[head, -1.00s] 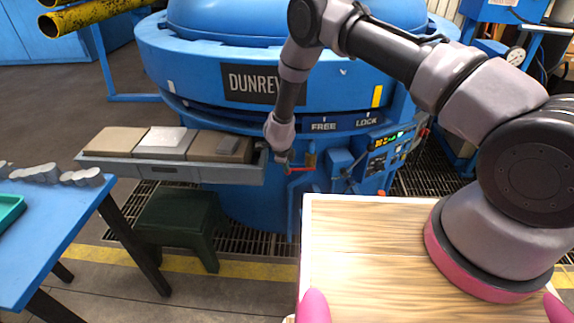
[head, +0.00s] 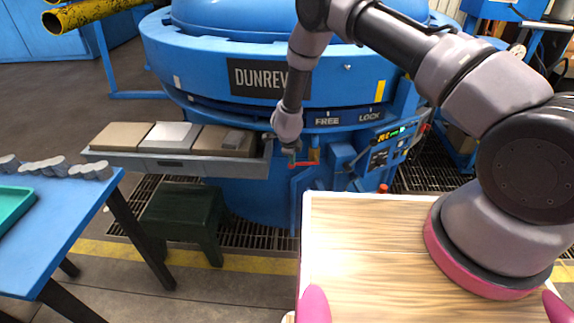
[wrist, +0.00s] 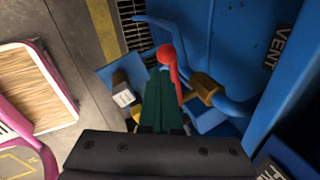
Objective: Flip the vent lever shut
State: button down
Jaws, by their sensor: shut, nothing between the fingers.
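The vent lever (wrist: 172,68) is a red handle with a rounded knob, joined to a brass fitting (wrist: 203,90) on a blue pipe. In the wrist view a dark VENT label (wrist: 282,47) is to its right. In the head view the red lever (head: 304,164) is low on the furnace front, below the FREE label. My gripper (wrist: 163,82) has green fingers, shut and empty. Their tips are right at the red handle, which overlaps them in the wrist view; I cannot tell whether they touch. In the head view my gripper (head: 291,156) is small and partly hidden by the wrist.
The blue furnace (head: 210,55) fills the back. A grey tray with blocks (head: 165,163) juts out left of the lever. A control panel (head: 385,148) is to the right. A dark green stool (head: 178,212), a blue table (head: 60,220) and a wooden top (head: 370,245) are nearer.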

jog(key=s+a+r, duration=0.3)
jog(key=s+r, duration=0.1)
jog(key=r, duration=0.5)
jog(key=shift+s+a, duration=0.15)
jog(key=shift+a, duration=0.1)
jog(key=shift+r, duration=0.1)
